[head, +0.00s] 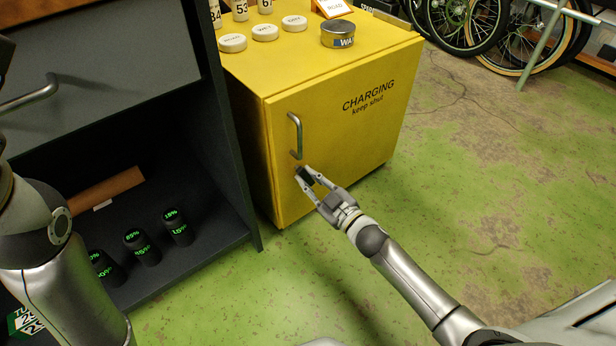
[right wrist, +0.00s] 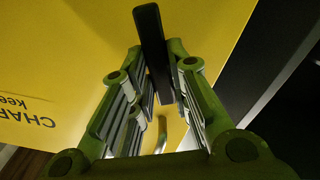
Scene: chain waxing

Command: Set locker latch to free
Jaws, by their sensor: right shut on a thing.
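The yellow locker (head: 340,140) stands with its door shut, marked "CHARGING keep shut". Its small dark latch (head: 304,174) is on the door below the metal handle. My right gripper (head: 309,177) reaches it from the lower right and is shut on it. In the right wrist view the latch (right wrist: 152,45) is a dark flat bar between the fingers of my right gripper (right wrist: 160,90), against the yellow door. The fingers partly hide the latch's base. My left arm shows at the left of the head view, but its gripper is out of view.
The locker's metal handle (head: 297,135) is just above the latch. Round tins, a dark tin (head: 338,33) and bottles stand on the locker top. A dark cabinet to the left holds several black cylinders (head: 178,226). Bicycles (head: 510,35) stand at the back right. Green floor is open at right.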

